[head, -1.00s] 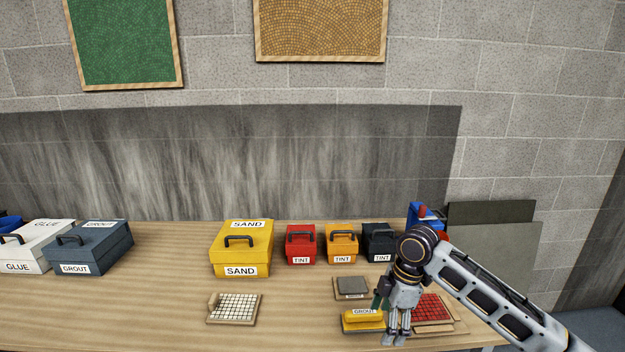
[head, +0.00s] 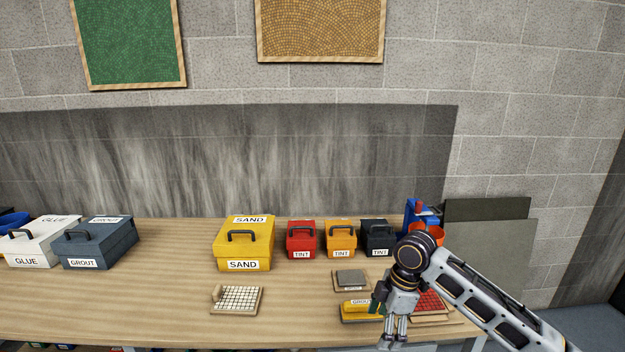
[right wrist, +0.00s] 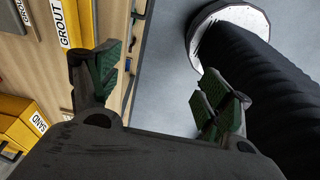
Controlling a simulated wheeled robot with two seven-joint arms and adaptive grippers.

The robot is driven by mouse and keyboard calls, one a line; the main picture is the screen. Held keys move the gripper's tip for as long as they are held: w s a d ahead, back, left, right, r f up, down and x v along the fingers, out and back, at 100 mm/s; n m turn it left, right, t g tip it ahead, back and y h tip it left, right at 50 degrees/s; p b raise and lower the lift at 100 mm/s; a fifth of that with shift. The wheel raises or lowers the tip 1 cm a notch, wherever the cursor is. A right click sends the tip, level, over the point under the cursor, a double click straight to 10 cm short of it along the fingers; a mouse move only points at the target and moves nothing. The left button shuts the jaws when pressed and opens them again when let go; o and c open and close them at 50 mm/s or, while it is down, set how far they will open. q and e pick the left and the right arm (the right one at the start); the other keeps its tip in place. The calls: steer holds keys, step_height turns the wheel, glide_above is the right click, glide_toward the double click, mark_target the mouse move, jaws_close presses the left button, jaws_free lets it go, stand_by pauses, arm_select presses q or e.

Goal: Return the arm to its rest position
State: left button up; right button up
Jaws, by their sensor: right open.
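My right gripper (head: 393,343) hangs at the front right of the table, fingers pointing down. It also shows in the right wrist view (right wrist: 160,90), where its fingers are spread apart with nothing between them. The right arm reaches in from the lower right of the head view. A yellow grout float (head: 358,311) lies just left of the gripper, partly hidden by it. A red mosaic panel (head: 430,303) lies to the right, partly behind the arm. My left gripper does not show.
On the wooden table (head: 165,300) stand a yellow sand box (head: 243,245), red (head: 301,240), orange (head: 341,239) and black tint boxes (head: 377,238), a grout box (head: 98,245) and a glue box (head: 40,244). A white tiled panel (head: 238,299) lies in front. The table's left front is clear.

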steer(key=shift+s+a+f+m+t+y, duration=0.8)
steer(key=shift+s+a+f+m+t, duration=0.4)
steer(key=shift+s+a+f+m, duration=2.8)
steer(key=s+d+f+m+t+h, duration=0.1)
steer(key=s+d+f+m+h, duration=0.45)
steer(key=s+d, duration=0.75)
steer(key=s+f+m+g+y, duration=0.1)
steer(key=s+f+m+y, duration=0.15)
steer(key=f, duration=3.25)
steer(key=s+d+f, duration=0.2)
steer(key=s+f, duration=0.7)
steer(key=s, duration=0.2)
steer(key=s+d+f+g, duration=0.1)
steer(key=s+d+f, duration=0.1)
steer(key=s+f, duration=0.7)
steer(key=shift+s+f+h, duration=0.35)
steer(key=shift+s+h, duration=0.05)
steer(key=shift+s, duration=0.75)
